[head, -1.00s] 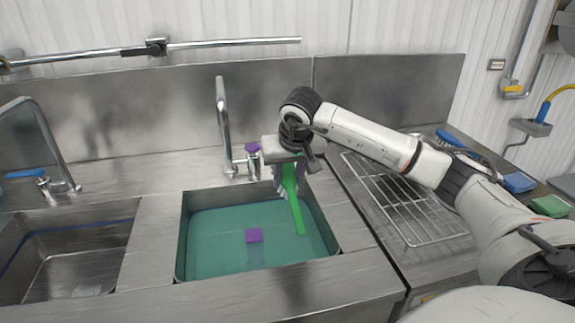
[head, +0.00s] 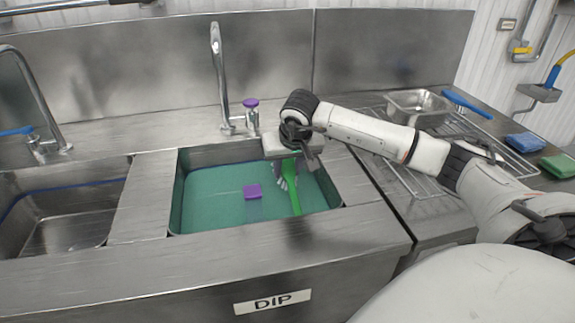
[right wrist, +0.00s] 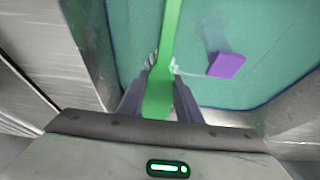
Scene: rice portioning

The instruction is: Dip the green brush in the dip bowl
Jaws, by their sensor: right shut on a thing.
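My right gripper (head: 287,176) is shut on the green brush (head: 294,192) and points down inside the dip bowl. The dip bowl (head: 210,157) is a sunken steel basin with teal liquid, above a DIP label (head: 272,302). The brush hangs down, slightly tilted, with its lower end near the front right of the basin. I cannot tell whether it touches the liquid. The right wrist view shows the brush (right wrist: 168,45) between the fingers (right wrist: 160,95), its far end out of frame. My left gripper is not in view.
A purple block (head: 252,191) is in the basin, left of the brush. A faucet (head: 220,75) and purple-topped knob (head: 250,104) stand behind. Another basin (head: 65,225) is at left. A wire rack (head: 395,175), steel pan (head: 418,104), blue brush (head: 466,105) and sponges (head: 527,142) are at right.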

